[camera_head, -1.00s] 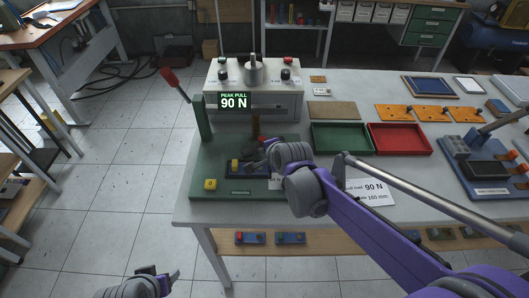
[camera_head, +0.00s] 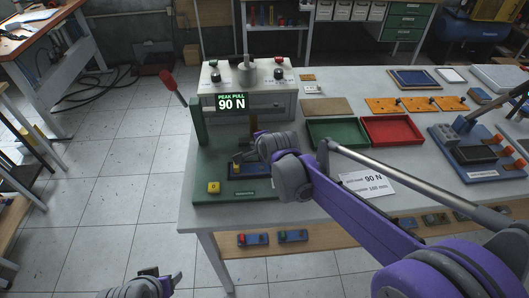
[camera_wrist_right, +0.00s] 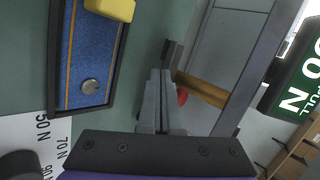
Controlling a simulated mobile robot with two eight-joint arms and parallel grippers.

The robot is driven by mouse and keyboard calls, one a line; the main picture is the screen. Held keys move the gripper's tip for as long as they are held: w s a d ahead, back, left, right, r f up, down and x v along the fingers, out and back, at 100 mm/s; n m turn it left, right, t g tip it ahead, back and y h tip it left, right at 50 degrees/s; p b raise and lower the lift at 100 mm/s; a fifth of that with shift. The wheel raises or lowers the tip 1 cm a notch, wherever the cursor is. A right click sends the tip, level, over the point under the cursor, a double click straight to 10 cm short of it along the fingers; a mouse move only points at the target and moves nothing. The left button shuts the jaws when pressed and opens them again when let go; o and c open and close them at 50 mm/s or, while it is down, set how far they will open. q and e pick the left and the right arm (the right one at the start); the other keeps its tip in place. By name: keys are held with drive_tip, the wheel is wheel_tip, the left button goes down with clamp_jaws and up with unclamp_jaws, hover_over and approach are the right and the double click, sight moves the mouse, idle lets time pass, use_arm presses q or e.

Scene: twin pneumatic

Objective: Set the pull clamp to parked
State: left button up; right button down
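The green test fixture (camera_head: 225,197) stands at the table's front left corner. A green post (camera_head: 197,122) rises at its left, with a red-knobbed lever (camera_head: 167,80) leaning up and left. I cannot tell surely which part is the pull clamp. My left gripper (camera_head: 162,277) is open and empty, low in front of the table.
A green tray (camera_head: 335,133) and a red tray (camera_head: 393,130) lie to the right. A label card (camera_head: 367,184) lies near my right arm. Open floor lies left of the table.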

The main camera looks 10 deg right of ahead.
sight(250, 138)
drive_tip(key=shift+w+a, duration=0.15)
drive_tip(key=shift+w, duration=0.7)
drive_tip(key=shift+w+a, duration=0.1)
drive_tip(key=shift+w, duration=0.7)
use_arm(q)
drive_tip(key=shift+s+f, duration=0.1)
use_arm(e)
drive_tip(key=shift+s+f, duration=0.1)
